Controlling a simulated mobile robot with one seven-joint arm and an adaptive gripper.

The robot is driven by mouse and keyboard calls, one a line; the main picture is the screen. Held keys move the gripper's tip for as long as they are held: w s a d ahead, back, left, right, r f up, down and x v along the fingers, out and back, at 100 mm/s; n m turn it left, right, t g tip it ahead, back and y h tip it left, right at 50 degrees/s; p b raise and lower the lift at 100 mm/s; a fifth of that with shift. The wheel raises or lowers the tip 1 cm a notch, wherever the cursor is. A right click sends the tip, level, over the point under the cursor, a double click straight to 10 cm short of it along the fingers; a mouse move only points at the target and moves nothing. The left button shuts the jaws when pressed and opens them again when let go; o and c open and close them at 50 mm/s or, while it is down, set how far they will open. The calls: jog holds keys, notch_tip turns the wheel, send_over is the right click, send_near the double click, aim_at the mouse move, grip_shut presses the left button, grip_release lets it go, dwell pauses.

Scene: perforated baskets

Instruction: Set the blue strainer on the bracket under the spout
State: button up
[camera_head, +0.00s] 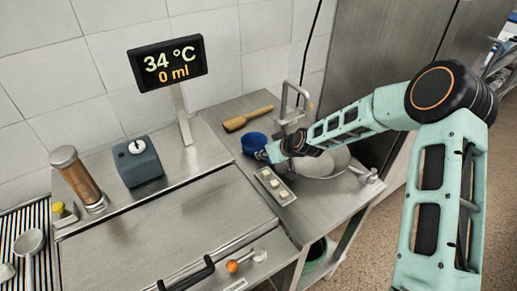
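The blue strainer (254,141) stands on the metal counter, left of the metal spout (284,105). It looks like a small blue cup; its holes are too small to make out. My gripper (264,155) is at the strainer's near right side, its tips close to or touching the strainer; I cannot tell which. The gripper is small and partly hidden by my wrist, so its opening is unclear. The spout rises behind my forearm. I cannot pick out the bracket under it, as my arm covers that area.
A round metal basin (332,163) lies right of my wrist. A small metal tray (282,199) with pale pieces is in front. A wooden tool (248,118) lies behind the strainer. A display (167,63) reads 34 °C, 0 ml. The steel lid (170,235) at left is mostly clear.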

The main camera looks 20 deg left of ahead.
grip_shut()
